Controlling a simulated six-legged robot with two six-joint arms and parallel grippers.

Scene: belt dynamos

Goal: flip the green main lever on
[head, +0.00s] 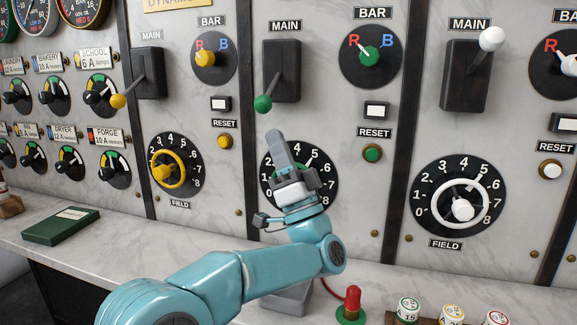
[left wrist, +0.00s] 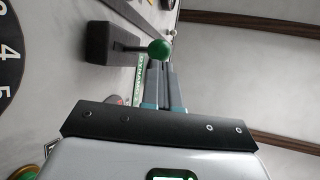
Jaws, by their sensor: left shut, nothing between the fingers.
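The green main lever's black housing (head: 284,68) is on the marble panel in the middle of the head view. Its handle points down to a green ball knob (head: 263,104). The knob also shows in the left wrist view (left wrist: 160,52), just past my fingertips. My left gripper (head: 274,134) is shut and empty, fingers pointing up, a little below the knob in the head view. I cannot tell whether it touches the knob. My left gripper and wrist partly cover the green field dial (head: 324,170). My right gripper is not in view.
The yellow main lever (head: 118,101) points down at left; the white main lever (head: 491,40) points up at right. A green book (head: 62,226) lies on the ledge at left. A red-topped plug (head: 352,300) and several small round-topped pieces stand at the front right.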

